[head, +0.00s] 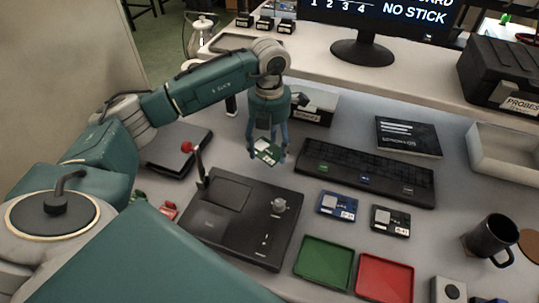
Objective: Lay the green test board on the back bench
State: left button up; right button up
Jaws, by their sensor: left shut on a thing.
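The green test board (266,152) is a small green piece with pale parts on it. It is held between the fingers of my left gripper (267,157). The gripper points down and is shut on the board, above the front bench and just behind the dark test station. The back bench (424,78) is the pale raised surface at the top of the head view, beyond the gripper. My right gripper is not in view.
A monitor (361,50) and a black probes case (503,75) stand on the back bench. A black tester with a lever (237,213), a dark slotted rack (364,172), a green tray (323,262), a red tray (385,278) and a mug (489,238) occupy the front bench.

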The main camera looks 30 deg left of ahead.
aim_at(270, 152)
pick_arm(q)
notch_tip(270, 152, down, 4)
jog(key=shift+p, duration=0.5)
jog(key=shift+f, duration=0.5)
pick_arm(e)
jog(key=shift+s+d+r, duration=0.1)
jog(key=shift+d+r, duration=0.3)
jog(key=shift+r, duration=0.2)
pick_arm(q)
jog(key=shift+f, duration=0.1)
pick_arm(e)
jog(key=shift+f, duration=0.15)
pick_arm(q)
jog(key=o, duration=1.2)
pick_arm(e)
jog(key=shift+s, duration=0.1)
